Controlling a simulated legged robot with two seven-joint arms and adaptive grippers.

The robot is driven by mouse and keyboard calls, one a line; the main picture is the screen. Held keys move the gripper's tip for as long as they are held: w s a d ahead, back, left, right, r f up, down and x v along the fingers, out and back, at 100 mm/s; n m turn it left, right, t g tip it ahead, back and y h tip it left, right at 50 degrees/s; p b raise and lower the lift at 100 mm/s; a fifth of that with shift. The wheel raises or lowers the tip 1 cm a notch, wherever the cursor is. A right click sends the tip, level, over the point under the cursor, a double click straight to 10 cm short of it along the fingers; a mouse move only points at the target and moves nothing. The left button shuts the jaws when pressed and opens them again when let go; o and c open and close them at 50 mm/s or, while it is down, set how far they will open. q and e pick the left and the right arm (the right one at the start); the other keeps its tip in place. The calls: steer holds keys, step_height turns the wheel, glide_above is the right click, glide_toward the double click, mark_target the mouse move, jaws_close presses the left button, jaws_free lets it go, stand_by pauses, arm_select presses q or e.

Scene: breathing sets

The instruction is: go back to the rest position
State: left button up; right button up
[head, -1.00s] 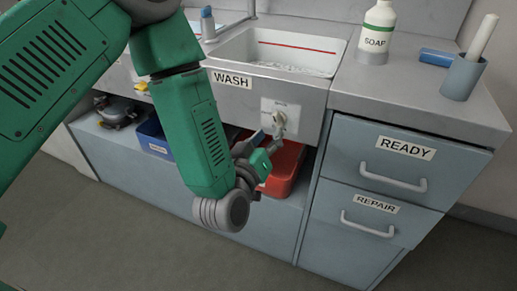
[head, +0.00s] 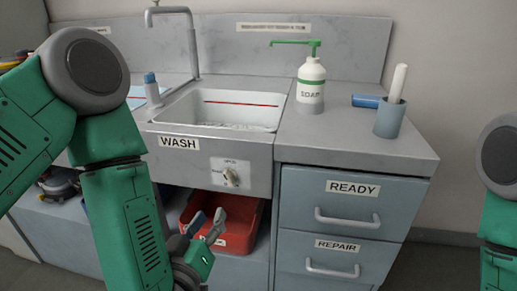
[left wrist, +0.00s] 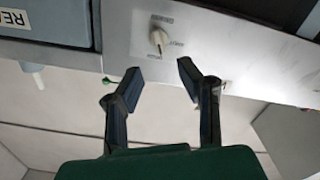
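My left gripper (head: 207,228) is in front of the counter, below the WASH sink (head: 220,112) and in front of the red bin (head: 240,238). In the left wrist view its two fingers (left wrist: 160,82) are apart with nothing between them. The dial (head: 231,177) on the sink front is above and right of the gripper, and it also shows beyond the fingertips in the left wrist view (left wrist: 158,38). My right arm shows at the right edge of the head view, but its gripper is out of view.
The READY drawer (head: 340,205) and REPAIR drawer (head: 325,262) are shut. A faucet (head: 192,40) rises behind the sink.

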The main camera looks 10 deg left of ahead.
arm_select(q)
steer(key=s+a+f+m+g+h+p, duration=0.1)
steer(key=s+a+f+m+g, duration=0.1)
steer(key=s+f+g, duration=0.35)
steer(key=s+a+f+m+g+p, duration=0.1)
steer(key=s+f+g, duration=0.2)
steer(key=f, duration=0.6)
steer(key=s+a+f+m+g+p, duration=0.1)
steer(key=s+a+f+g, duration=0.2)
steer(key=s, duration=0.5)
steer(key=s+a+f+m+g+y+p, duration=0.1)
steer(key=s+a+f+g, duration=0.3)
steer(key=s, duration=0.4)
steer(key=shift+a+g+y, duration=0.3)
steer(key=shift+a+g, duration=0.25)
steer(key=shift+g, duration=0.3)
steer(key=shift+w, duration=0.1)
